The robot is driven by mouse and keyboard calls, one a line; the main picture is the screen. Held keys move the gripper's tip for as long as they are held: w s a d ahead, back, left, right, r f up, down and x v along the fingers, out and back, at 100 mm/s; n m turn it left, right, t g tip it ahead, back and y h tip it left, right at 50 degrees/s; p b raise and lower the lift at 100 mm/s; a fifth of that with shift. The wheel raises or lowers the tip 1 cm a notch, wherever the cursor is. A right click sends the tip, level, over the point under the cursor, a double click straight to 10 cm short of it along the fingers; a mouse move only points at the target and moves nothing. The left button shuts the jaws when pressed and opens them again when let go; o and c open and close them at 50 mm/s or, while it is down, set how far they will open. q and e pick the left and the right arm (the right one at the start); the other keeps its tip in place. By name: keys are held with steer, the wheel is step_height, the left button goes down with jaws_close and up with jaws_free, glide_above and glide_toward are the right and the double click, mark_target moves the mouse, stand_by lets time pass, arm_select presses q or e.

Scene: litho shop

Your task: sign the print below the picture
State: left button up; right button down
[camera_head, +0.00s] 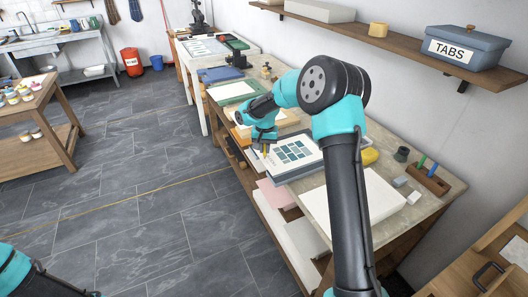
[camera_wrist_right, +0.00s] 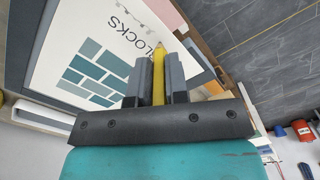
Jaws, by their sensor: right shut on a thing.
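The print (camera_head: 312,160) is a white sheet with a picture of teal and grey-blue blocks. It lies on a thick grey slab on the workbench. In the right wrist view the print (camera_wrist_right: 60,45) shows the blocks and dark lettering that reads "LOCKS", partly cut off. My right gripper (camera_head: 264,150) is over the print's left edge. In the right wrist view my right gripper (camera_wrist_right: 158,75) is shut on a slim yellow pencil (camera_wrist_right: 159,80), whose tip points away from the wrist near the lettering. I cannot tell whether the tip touches the sheet. My left gripper is out of view.
The workbench (camera_head: 435,183) also holds a white slab (camera_head: 375,197), a yellow object (camera_head: 369,156), a dark cup (camera_head: 401,154) and a wooden pen block (camera_head: 428,180). A wall shelf (camera_head: 400,43) with a "TABS" box (camera_head: 466,47) hangs above. The floor at left is open.

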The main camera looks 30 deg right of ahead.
steer(key=shift+s+r, duration=0.1)
steer(key=shift+r, duration=3.8)
steer(key=shift+f, duration=0.1)
